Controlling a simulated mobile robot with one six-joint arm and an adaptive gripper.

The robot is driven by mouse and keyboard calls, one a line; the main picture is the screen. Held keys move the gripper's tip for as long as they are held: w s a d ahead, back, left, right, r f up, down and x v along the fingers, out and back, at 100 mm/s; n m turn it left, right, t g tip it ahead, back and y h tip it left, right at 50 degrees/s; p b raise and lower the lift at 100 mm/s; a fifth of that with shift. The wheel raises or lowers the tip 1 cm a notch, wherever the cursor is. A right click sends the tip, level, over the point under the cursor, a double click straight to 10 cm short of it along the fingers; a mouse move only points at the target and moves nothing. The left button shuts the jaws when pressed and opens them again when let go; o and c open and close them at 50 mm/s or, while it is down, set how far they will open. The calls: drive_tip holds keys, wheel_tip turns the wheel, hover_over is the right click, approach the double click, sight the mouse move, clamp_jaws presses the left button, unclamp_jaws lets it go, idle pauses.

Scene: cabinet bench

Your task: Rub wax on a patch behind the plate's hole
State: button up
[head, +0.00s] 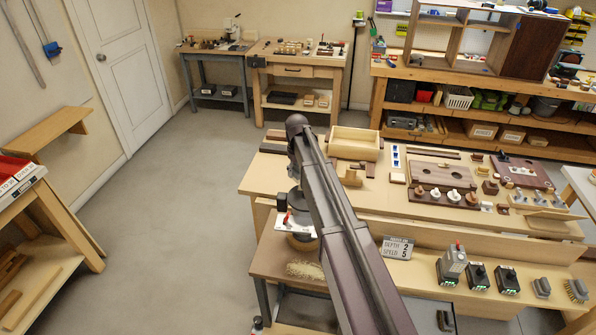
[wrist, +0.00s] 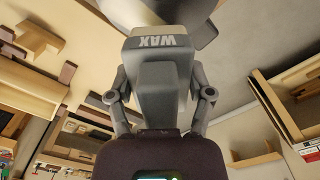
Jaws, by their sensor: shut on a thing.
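In the wrist view my gripper (wrist: 158,78) is shut on a grey block marked WAX (wrist: 160,44), its lettering upside down. A dark grey rounded thing (wrist: 175,12) fills the top edge just beyond the block; I cannot tell whether they touch. In the head view my arm crosses the middle and hides most of the gripper and block. A pale flat piece with a red part (head: 292,224) shows by the arm above a low wooden stand. A dark reddish plate (head: 535,180) lies at the bench's right end. I cannot tell which thing is the plate with the hole.
The wooden bench (head: 262,178) holds an open box (head: 355,143), a holed board (head: 440,177) and several knobs. A DEPTH 2 SPEED 5 sign (head: 397,248) and several small devices stand at its front.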

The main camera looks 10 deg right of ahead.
sight(297, 188)
wheel_tip(297, 188, down, 4)
drive_tip(key=b, duration=0.3)
drive_tip(key=shift+f+b, duration=0.2)
drive_tip(key=shift+b, duration=0.15)
drive_tip(key=shift+d+f, duration=0.15)
drive_tip(key=shift+f, duration=0.05)
drive_tip(key=shift+s+d+r, duration=0.15)
drive_tip(key=shift+s+d, duration=0.05)
drive_tip(key=shift+d, duration=0.3)
drive_tip(key=shift+s+d+r, duration=0.1)
drive_tip(key=shift+s+d, duration=0.1)
drive_tip(key=shift+d, duration=0.3)
drive_tip(key=shift+s+d, duration=0.2)
drive_tip(key=shift+d, duration=0.65)
drive_tip(key=shift+s+d, duration=0.2)
drive_tip(key=shift+d, duration=0.6)
drive_tip(key=shift+s+d, duration=0.2)
drive_tip(key=shift+d, duration=0.65)
drive_tip(key=shift+w+a, duration=0.3)
drive_tip(key=shift+a, duration=0.75)
drive_tip(key=shift+w+a, duration=0.25)
drive_tip(key=shift+a, duration=0.8)
drive_tip(key=a, duration=0.3)
drive_tip(key=shift+w+a, duration=0.1)
drive_tip(key=shift+w, duration=0.3)
drive_tip(key=shift+r+p, duration=0.5)
drive_tip(key=shift+p, duration=0.1)
wheel_tip(297, 188, up, 6)
drive_tip(key=p, duration=0.6)
drive_tip(key=shift+r, duration=0.2)
